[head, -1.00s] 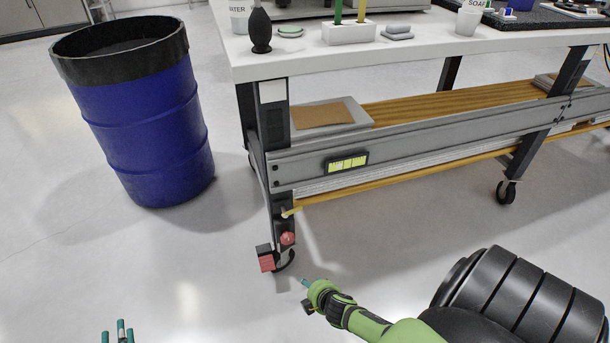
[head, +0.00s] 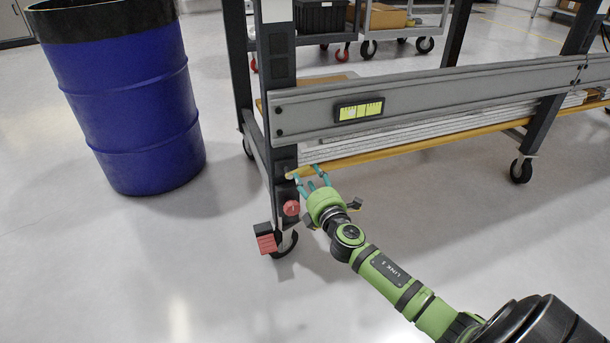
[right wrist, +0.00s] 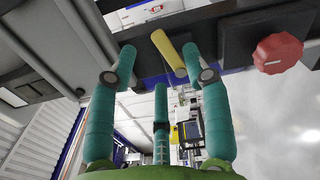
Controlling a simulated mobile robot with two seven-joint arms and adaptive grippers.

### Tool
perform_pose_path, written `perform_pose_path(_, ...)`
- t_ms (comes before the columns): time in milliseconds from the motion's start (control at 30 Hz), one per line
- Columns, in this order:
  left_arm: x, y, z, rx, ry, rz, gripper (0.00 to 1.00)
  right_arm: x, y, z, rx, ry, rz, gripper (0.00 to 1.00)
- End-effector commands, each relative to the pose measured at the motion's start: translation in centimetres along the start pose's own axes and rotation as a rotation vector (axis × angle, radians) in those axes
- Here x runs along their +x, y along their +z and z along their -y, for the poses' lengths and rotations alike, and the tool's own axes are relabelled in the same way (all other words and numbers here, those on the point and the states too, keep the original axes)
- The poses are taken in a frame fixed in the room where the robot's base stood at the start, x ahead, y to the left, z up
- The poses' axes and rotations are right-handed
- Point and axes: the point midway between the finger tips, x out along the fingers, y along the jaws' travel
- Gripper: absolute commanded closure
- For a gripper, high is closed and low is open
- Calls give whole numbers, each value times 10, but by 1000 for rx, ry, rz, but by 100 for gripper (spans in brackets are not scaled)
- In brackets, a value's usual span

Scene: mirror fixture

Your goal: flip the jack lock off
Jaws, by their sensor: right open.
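A short yellow lever (head: 291,176) sticks out from the dark leg of the workbench, just above a red knob (head: 291,208). In the right wrist view the yellow lever (right wrist: 168,52) points toward my fingers, and the red knob (right wrist: 277,53) is to the right. My right gripper (head: 309,180) is beside the leg, its teal fingers open and close to the lever. In the right wrist view the lever's end lies between the two upper fingertips of my right gripper (right wrist: 160,70); I cannot tell whether they touch it. My left gripper is out of view.
A caster with a red pedal (head: 266,243) is at the foot of the leg. The bench's grey side beam (head: 420,97) carries a yellow-green level. A blue drum (head: 135,110) stands to the left. The floor in front is clear.

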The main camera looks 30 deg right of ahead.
Motion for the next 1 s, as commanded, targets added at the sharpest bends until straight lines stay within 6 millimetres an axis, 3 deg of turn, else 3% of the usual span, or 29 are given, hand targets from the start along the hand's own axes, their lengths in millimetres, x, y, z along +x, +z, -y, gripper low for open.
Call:
perform_pose_path(300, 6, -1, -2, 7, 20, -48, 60, 45, 0, 2, 2, 0, 2, 51)
perform_pose_path(733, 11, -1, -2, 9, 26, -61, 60, 56, 0, 1, 2, -2, 0, 51)
perform_pose_path(767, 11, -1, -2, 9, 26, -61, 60, 56, 0, 1, 2, -2, 0, 55)
perform_pose_path(867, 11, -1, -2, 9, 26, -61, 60, 56, 0, 1, 2, -2, 0, 95)
perform_pose_path(900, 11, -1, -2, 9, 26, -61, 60, 56, 0, 1, 2, -2, 0, 100)
perform_pose_path(1000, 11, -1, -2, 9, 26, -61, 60, 56, 0, 1, 2, -2, 0, 100)
